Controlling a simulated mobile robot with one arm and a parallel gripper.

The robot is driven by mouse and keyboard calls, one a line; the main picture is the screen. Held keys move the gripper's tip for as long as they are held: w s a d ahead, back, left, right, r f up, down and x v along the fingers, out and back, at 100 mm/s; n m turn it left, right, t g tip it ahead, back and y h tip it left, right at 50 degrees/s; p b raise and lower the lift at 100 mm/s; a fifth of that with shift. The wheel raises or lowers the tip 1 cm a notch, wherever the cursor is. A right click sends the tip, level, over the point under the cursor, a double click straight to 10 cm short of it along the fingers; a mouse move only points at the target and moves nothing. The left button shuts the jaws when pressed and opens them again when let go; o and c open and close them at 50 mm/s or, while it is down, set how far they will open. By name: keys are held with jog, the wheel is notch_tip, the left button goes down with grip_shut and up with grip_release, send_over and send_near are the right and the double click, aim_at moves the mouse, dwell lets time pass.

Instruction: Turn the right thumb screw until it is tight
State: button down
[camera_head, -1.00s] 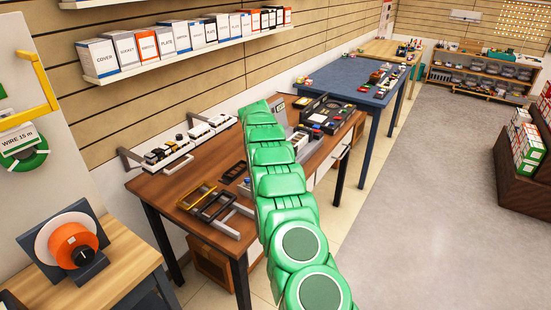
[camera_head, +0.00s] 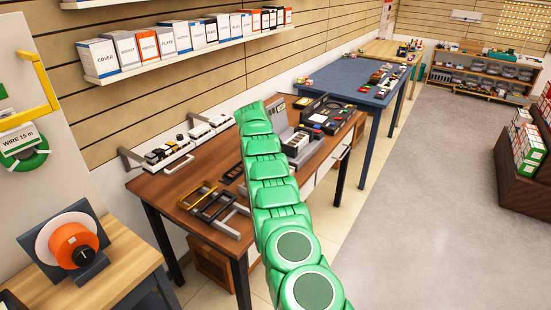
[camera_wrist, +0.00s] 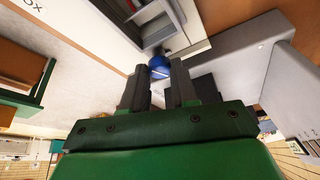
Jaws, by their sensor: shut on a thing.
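In the wrist view a round blue knob (camera_wrist: 160,64), which looks like the thumb screw, sits between my fingertips. My gripper (camera_wrist: 160,75) is shut on it, one dark finger on each side. The knob is close to a pale casing with a grey recess (camera_wrist: 150,22). I cannot tell from this view how tight it is. In the head view my green arm reaches over the brown workbench (camera_head: 170,192) and hides my gripper and the knob. A grey device (camera_head: 297,145) shows just right of the arm.
Black and gold frames (camera_head: 210,203) lie at the bench's near end. A white rail with small parts (camera_head: 165,155) is along the wall. A black open case (camera_head: 328,112) stands right of the arm. A blue table (camera_head: 345,78) is beyond.

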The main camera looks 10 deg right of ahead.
jog(key=shift+m, duration=0.4)
dwell(0.8)
jog(key=c, duration=0.9)
grip_release()
jog(key=v, duration=0.5)
jog(key=shift+w+a, duration=0.1)
jog(key=shift+a, duration=0.25)
jog(key=shift+a, duration=0.15)
jog(key=shift+s+a, duration=0.65)
jog(key=shift+a, duration=1.1)
jog(key=shift+s+a, duration=0.65)
jog(key=shift+a, duration=1.15)
jog(key=shift+s+a, duration=0.6)
jog(key=shift+a, duration=1.15)
